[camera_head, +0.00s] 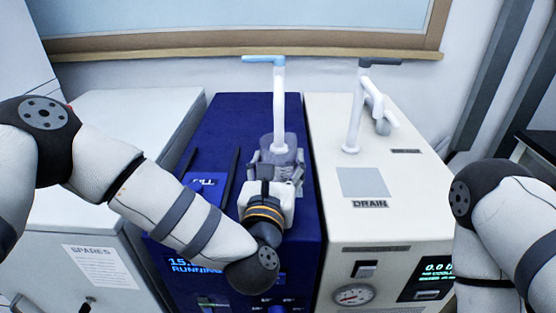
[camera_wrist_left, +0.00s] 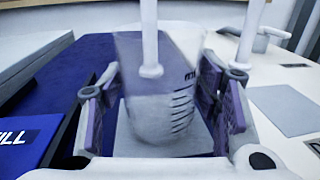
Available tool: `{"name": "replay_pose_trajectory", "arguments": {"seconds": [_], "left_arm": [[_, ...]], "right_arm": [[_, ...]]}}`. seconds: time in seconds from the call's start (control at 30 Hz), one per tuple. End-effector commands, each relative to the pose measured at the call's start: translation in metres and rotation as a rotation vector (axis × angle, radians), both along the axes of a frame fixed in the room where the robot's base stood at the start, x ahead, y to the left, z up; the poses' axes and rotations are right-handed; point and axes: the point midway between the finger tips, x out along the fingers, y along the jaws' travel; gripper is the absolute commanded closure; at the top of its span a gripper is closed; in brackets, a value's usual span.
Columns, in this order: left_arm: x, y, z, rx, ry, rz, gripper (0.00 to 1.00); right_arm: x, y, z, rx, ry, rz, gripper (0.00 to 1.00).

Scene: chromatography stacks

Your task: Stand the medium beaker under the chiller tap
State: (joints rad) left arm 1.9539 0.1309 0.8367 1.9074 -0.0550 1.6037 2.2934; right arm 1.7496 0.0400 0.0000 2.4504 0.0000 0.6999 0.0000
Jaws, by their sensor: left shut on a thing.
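The medium beaker (camera_head: 282,148) is a clear grey vessel. It is upright on the top side of the blue chiller (camera_head: 225,125), at the foot of the white tap (camera_head: 279,108) with a light blue handle. My left gripper (camera_head: 277,168) is shut around the beaker from the near side. In the left wrist view the beaker (camera_wrist_left: 160,118) with dark graduation marks sits between both finger pads, and the spout end hangs over or just in front of it. A pale square pad (camera_wrist_left: 125,138) shows beneath it; I cannot tell whether the base touches it. My right gripper is out of view.
A cream machine marked DRAIN (camera_head: 369,204) stands directly right, with a grey-handled tap (camera_head: 356,105) and a pale square pad (camera_head: 363,182). A white SPARES cabinet (camera_head: 95,258) stands at left.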

Motion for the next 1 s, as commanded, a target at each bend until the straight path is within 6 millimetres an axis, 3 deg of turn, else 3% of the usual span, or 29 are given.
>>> {"name": "replay_pose_trajectory", "arguments": {"seconds": [0.07, 0.1, 0.17, 0.57, 1.0], "left_arm": [[0.000, 0.000, -0.005, -0.001, 0.003, 0.001, 0.93], [0.000, 0.000, -0.003, 0.000, 0.002, 0.001, 0.34], [0.000, 0.000, -0.003, 0.000, 0.001, 0.001, 0.23], [-0.003, 0.000, 0.003, 0.000, -0.001, 0.000, 0.23], [-0.099, 0.013, 0.005, 0.001, -0.003, 0.000, 0.23]], "right_arm": [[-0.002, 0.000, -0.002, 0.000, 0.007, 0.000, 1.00], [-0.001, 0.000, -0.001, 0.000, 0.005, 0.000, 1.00], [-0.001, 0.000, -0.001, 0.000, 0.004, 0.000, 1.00], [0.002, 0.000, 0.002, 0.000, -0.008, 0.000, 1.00], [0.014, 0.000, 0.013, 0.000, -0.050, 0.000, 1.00]]}}
